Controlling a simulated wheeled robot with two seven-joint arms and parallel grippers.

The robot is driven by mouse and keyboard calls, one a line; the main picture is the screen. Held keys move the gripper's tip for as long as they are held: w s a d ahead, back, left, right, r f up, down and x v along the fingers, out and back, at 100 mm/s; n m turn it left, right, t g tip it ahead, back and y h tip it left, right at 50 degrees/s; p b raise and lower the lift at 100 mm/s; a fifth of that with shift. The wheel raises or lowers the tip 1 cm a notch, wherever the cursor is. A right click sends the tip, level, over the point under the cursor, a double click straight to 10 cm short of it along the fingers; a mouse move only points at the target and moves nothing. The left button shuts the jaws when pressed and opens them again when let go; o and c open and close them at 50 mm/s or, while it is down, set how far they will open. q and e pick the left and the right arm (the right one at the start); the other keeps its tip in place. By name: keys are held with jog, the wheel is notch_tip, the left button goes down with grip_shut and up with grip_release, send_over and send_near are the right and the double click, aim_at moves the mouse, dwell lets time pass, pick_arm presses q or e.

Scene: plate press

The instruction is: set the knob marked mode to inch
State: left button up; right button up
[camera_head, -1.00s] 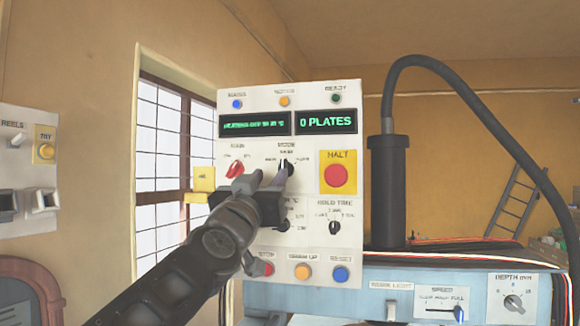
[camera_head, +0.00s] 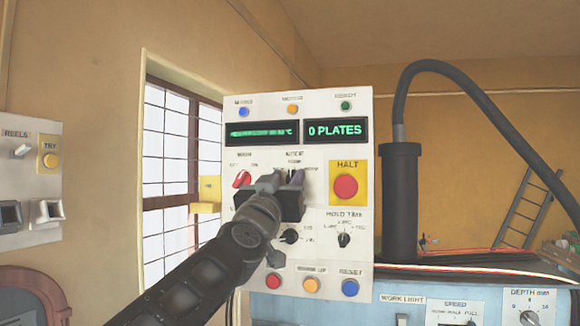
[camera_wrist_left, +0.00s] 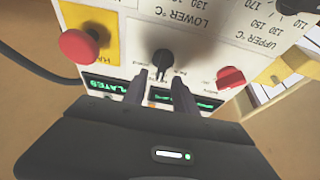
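The mode knob (camera_wrist_left: 161,62) is black and round, on a white control panel (camera_head: 240,215). In the left wrist view, which shows the panel upside down, it sits just beyond and between the tips of my left gripper (camera_wrist_left: 160,77). The fingers are apart, with no clear contact on the knob. In the head view my left gripper (camera_head: 282,180) covers most of the knob and part of its labels. The knob's exact pointer direction is hard to read. My right gripper is in neither view.
A red HALT button (camera_head: 346,187) on a yellow plate is close right of the gripper. A red switch knob (camera_head: 242,179) is to its left, and a hold time knob (camera_head: 344,240) to its lower right. Coloured buttons line the panel's bottom.

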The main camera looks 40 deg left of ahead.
pick_arm(q)
jog(key=shift+p+x, duration=0.4)
jog(key=shift+x, duration=0.95)
jog(key=c, duration=0.7)
grip_shut()
